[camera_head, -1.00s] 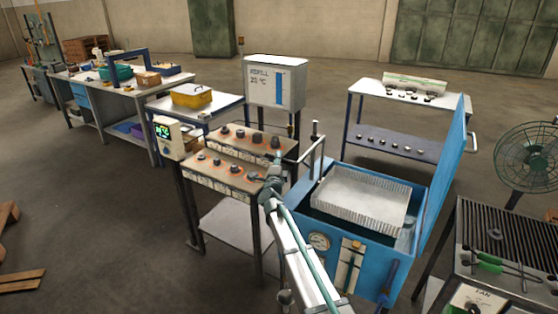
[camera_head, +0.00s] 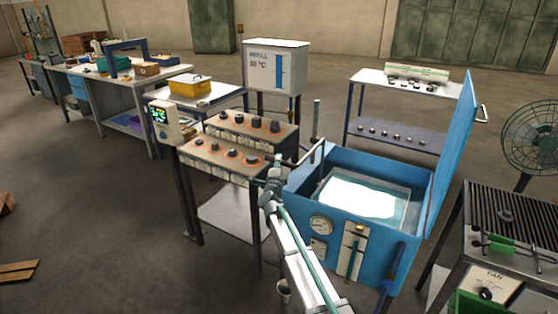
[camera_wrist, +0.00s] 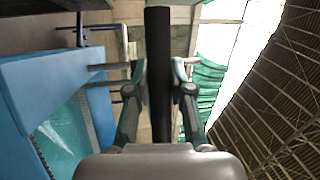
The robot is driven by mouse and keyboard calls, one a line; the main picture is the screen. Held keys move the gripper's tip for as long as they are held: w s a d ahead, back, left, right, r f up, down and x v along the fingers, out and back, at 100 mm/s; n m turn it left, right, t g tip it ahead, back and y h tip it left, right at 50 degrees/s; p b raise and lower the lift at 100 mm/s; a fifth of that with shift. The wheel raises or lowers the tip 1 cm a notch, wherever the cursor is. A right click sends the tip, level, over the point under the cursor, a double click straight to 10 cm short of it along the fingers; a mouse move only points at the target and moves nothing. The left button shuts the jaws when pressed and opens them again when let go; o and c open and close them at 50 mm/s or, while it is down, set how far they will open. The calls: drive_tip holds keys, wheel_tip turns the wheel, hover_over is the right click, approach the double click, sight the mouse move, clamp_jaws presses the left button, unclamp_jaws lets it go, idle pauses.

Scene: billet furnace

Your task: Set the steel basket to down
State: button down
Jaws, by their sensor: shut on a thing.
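The steel basket (camera_head: 365,196) sits inside the blue open-lidded tank (camera_head: 365,238), below its rim. A bright white glare covers most of it, so its bottom and the liquid level are unclear. My gripper (camera_head: 274,168) is at the tank's left side, beside the bent metal lever arm (camera_head: 318,150). In the wrist view my gripper (camera_wrist: 159,80) is shut on a black bar-shaped handle (camera_wrist: 158,40), which runs between its two fingers. The tank shows at the left of the wrist view (camera_wrist: 45,75).
The tank's raised blue lid (camera_head: 452,150) stands at its right. A control bench with several dark pieces (camera_head: 225,160) is close on the left. A grill table (camera_head: 510,225) and a fan (camera_head: 535,135) are at the right. A white refill box (camera_head: 275,68) stands behind.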

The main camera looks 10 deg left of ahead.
wheel_tip(320, 180, down, 12)
drive_tip(key=b, duration=0.8)
drive_tip(key=shift+s+f, duration=0.15)
drive_tip(key=shift+f, duration=0.1)
drive_tip(key=c, duration=1)
unclamp_jaws()
drive_tip(key=shift+f, duration=0.15)
drive_tip(key=shift+r, duration=0.2)
drive_tip(key=s, duration=0.4)
drive_tip(key=s+f, duration=0.1)
drive_tip(key=s, duration=0.2)
drive_tip(key=s+f, duration=0.1)
drive_tip(key=s, duration=0.3)
drive_tip(key=shift+s+a+f, duration=0.1)
drive_tip(key=shift+s+a, duration=0.05)
drive_tip(key=shift+s, duration=0.15)
